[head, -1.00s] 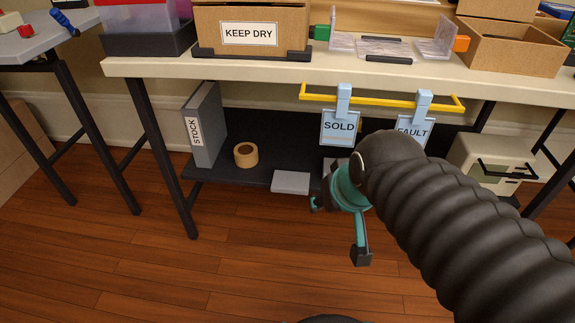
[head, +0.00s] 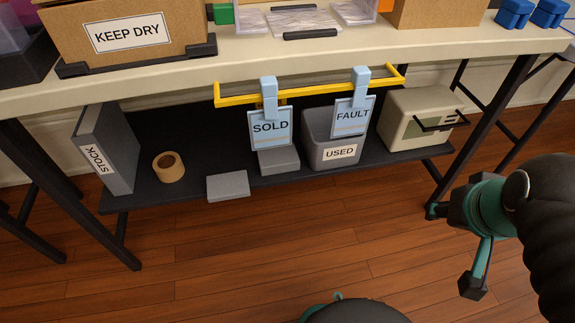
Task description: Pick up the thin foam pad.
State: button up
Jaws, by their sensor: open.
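Two flat grey pads lie on the dark lower shelf. The front one (head: 228,186) sits at the shelf's front edge and looks the thinner. The other grey pad (head: 279,162) lies farther back to the right, partly hidden behind the SOLD tag, and looks thicker. I take the front one as the thin foam pad, but cannot be certain. My gripper (head: 454,248) is open and empty at the right of the view, in front of the shelf and well right of both pads.
A tape roll (head: 169,167) and STOCK binder (head: 106,152) stand left of the pads. A grey USED bin (head: 334,150) stands right. A yellow rail (head: 315,90) with SOLD (head: 270,128) and FAULT (head: 352,117) tags hangs above. Floor in front is clear.

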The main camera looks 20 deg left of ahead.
aim_at(234, 185)
jog(key=z, duration=1.3)
jog(key=k, duration=1.65)
jog(key=u, duration=2.25)
